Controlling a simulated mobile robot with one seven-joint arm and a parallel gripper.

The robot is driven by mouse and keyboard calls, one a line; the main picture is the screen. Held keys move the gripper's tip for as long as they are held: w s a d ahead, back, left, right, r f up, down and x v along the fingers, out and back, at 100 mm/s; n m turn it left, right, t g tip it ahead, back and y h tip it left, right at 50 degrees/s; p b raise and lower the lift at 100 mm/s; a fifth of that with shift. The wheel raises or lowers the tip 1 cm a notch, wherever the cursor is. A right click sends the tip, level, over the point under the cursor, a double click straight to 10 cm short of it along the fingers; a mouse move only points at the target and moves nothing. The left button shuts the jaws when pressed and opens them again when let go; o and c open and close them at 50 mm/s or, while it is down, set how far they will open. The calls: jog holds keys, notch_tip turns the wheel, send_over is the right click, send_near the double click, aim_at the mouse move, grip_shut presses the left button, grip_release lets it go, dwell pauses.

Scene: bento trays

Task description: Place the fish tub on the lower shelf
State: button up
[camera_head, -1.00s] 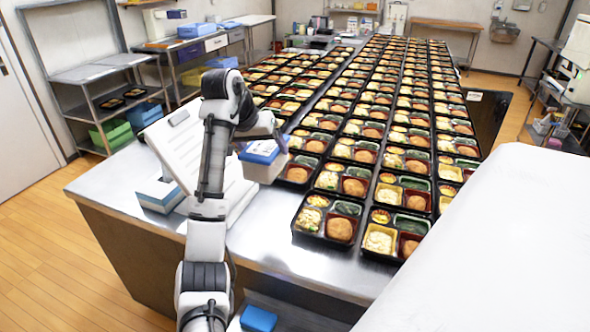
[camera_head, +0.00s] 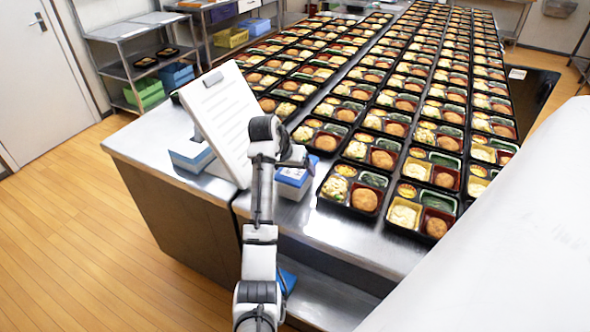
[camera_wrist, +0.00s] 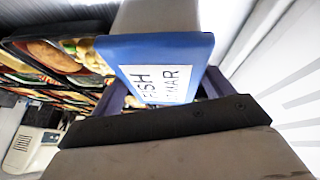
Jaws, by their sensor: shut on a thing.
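The fish tub (camera_head: 294,182) is pale with a blue lid, and hangs over the steel counter's front part. In the wrist view the blue lid (camera_wrist: 125,55) has a white label reading "FISH" and a second, partly legible word. My gripper (camera_head: 298,164) is shut on the tub; its dark jaw (camera_wrist: 165,122) fills the lower wrist view. In the head view my arm hides part of the tub. A lower shelf (camera_head: 325,300) shows beneath the counter's front edge, with a blue item (camera_head: 288,280) on it, partly hidden by my arm.
Rows of filled bento trays (camera_head: 363,199) cover the counter to the right. A large white surface (camera_head: 490,250) blocks the lower right. The floor at left is clear.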

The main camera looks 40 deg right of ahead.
jog(key=shift+f, duration=0.5)
jog(key=shift+f, duration=0.15)
jog(key=o, duration=1.7)
jog(key=v, duration=1.1)
jog(key=shift+b, duration=0.3)
jog(key=shift+a+r, duration=0.25)
jog(key=shift+r, duration=0.3)
